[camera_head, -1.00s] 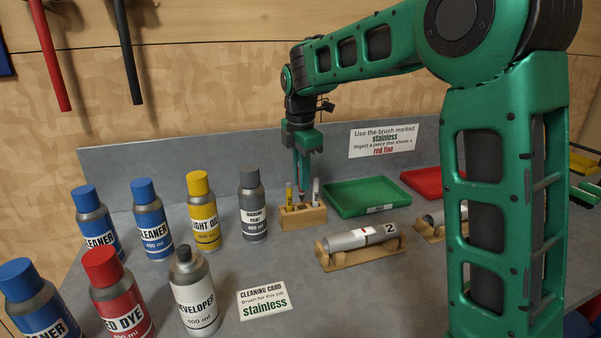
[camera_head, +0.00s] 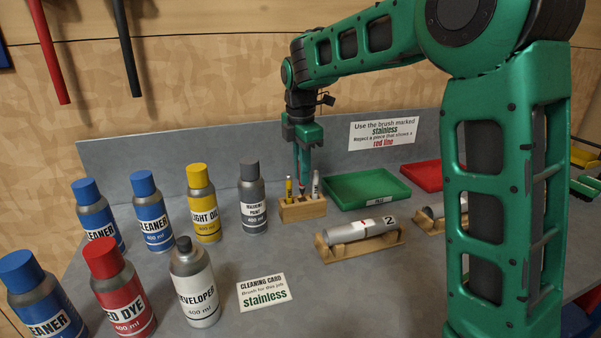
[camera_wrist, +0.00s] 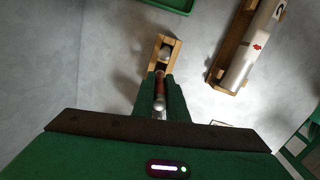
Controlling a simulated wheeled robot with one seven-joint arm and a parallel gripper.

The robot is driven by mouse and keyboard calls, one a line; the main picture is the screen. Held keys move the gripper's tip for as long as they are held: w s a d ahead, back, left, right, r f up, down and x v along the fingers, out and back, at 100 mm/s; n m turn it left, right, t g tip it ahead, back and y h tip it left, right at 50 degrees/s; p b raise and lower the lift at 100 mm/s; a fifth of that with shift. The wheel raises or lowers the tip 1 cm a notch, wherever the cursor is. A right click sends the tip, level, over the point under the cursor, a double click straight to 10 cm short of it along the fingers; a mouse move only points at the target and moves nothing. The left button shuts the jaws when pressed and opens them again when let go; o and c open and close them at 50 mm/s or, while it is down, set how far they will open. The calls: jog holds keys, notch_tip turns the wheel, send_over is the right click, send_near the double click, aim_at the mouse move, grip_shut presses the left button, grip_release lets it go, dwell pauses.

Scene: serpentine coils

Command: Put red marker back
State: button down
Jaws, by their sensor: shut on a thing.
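My gripper (camera_head: 303,172) is shut on the red marker, upright over the wooden marker block (camera_head: 302,210). In the wrist view the red marker (camera_wrist: 160,88) shows red with a silvery end between the fingers (camera_wrist: 160,95). Its lower end is at the middle of the block, between a yellow marker (camera_head: 289,190) and a grey-white marker (camera_head: 315,185) standing in it. I cannot tell whether the tip is inside a hole. The fingers hide part of the block (camera_wrist: 157,62) in the wrist view.
A green tray (camera_head: 340,203) and a red tray (camera_head: 420,188) stand to the right. A metal cylinder marked 2 (camera_head: 362,230) lies on a wooden cradle (camera_head: 350,255) in front. Several spray cans, including a yellow one (camera_head: 203,215), stand left. A cleaning card (camera_head: 263,291) lies in front.

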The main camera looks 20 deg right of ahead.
aim_at(302, 188)
jog(key=shift+f, duration=0.1)
jog(key=shift+f, duration=2.45)
jog(key=c, duration=1.7)
grip_release()
jog(key=shift+r, duration=0.1)
